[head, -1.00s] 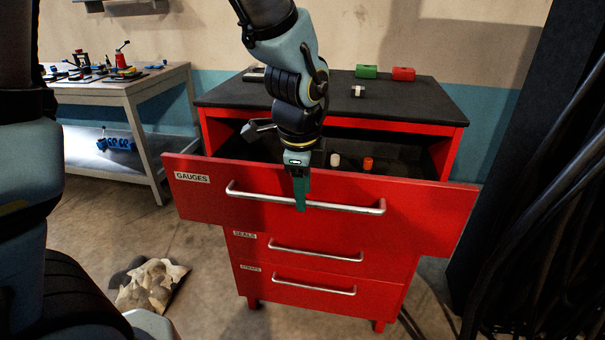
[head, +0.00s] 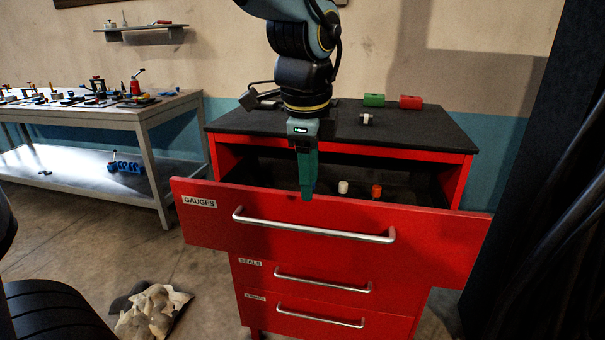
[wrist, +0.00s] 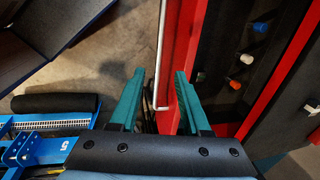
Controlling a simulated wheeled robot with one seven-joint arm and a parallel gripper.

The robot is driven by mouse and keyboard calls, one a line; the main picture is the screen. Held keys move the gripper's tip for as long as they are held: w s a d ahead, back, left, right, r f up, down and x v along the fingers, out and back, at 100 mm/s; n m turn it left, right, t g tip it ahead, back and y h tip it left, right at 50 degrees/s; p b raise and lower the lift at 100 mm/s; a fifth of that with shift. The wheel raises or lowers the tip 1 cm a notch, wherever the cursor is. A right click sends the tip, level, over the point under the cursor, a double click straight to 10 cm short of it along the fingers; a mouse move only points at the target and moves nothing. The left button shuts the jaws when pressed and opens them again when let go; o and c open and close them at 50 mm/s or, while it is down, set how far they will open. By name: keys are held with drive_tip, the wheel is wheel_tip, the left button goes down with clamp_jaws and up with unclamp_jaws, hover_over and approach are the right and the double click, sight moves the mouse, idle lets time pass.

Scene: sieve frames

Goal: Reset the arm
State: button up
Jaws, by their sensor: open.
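In the head view the fingertips are above the handle, near the drawer front's top edge. Inside the drawer stand a white piece (head: 343,187) and an orange piece (head: 376,191).
The black cabinet top (head: 430,130) holds a green block (head: 374,100), a red block (head: 410,102) and a small metal part (head: 366,119). A workbench (head: 150,108) with several tools stands at left. A crumpled cloth (head: 153,312) lies on the floor. Dark cables hang at right.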

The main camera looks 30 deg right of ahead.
drive_tip(key=w+a+f+n, duration=0.5)
drive_tip(key=w+a+n, duration=0.3)
drive_tip(key=a+n, duration=0.3)
drive_tip(key=w+a+f+n, duration=0.1)
drive_tip(key=a+f+n, duration=0.1)
drive_tip(key=a+n, duration=0.5)
drive_tip(key=w+a+f+n+y, duration=0.1)
drive_tip(key=a+f+n, duration=0.2)
drive_tip(key=a+n, duration=0.3)
drive_tip(key=a, duration=0.5)
drive_tip(key=shift+a+n, duration=0.25)
drive_tip(key=shift+n, duration=0.15)
